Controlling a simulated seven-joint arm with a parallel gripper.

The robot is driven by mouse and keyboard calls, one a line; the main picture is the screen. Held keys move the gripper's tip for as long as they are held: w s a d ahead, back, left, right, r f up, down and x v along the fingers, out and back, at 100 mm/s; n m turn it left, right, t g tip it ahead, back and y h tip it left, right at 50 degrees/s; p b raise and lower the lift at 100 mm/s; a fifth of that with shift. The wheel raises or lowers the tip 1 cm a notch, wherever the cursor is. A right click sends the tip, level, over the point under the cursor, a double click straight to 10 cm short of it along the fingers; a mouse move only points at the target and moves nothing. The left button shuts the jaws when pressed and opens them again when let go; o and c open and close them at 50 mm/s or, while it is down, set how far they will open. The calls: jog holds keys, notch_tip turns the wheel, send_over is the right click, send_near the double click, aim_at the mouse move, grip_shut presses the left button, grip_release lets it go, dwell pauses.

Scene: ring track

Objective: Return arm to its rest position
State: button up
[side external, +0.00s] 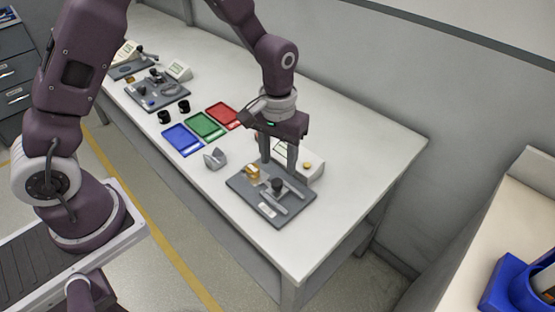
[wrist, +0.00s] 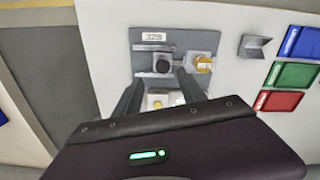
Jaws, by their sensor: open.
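My gripper (side external: 278,160) is open, pointing down above the grey fixture plate (side external: 248,203) near the table's front right end. Its two fingers also show in the wrist view (wrist: 158,82), apart, with a black cylindrical part (wrist: 163,64) on the plate beyond the gap between them. That black part (side external: 277,185) stands upright on the plate. A gold-coloured part (wrist: 203,63) sits beside it on the plate, and it shows at the plate's left in the side view (side external: 252,172). I see nothing held between the fingers.
A white box with a yellow button (side external: 307,166) stands behind the plate. A small grey bracket (side external: 215,158) lies left of it. Blue (side external: 183,139), green (side external: 206,126) and red (side external: 224,115) trays lie further left. Another fixture plate (side external: 157,94) and black cylinders are beyond. The table's right end is clear.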

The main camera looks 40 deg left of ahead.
jog(key=s+a+r+m+t, duration=0.1)
jog(key=s+a+r+t, duration=0.1)
jog(key=s+r, duration=0.5)
jog(key=s+a+r+m+t, duration=0.1)
jog(key=s+r, duration=0.1)
jog(key=r, duration=0.9)
jog(key=s+a+r+m+t, duration=0.1)
jog(key=s+a+r+t, duration=0.1)
jog(key=s, duration=1)
jog(key=shift+s+r+t, duration=0.3)
jog(key=shift+s+r, duration=0.05)
jog(key=shift+r, duration=0.3)
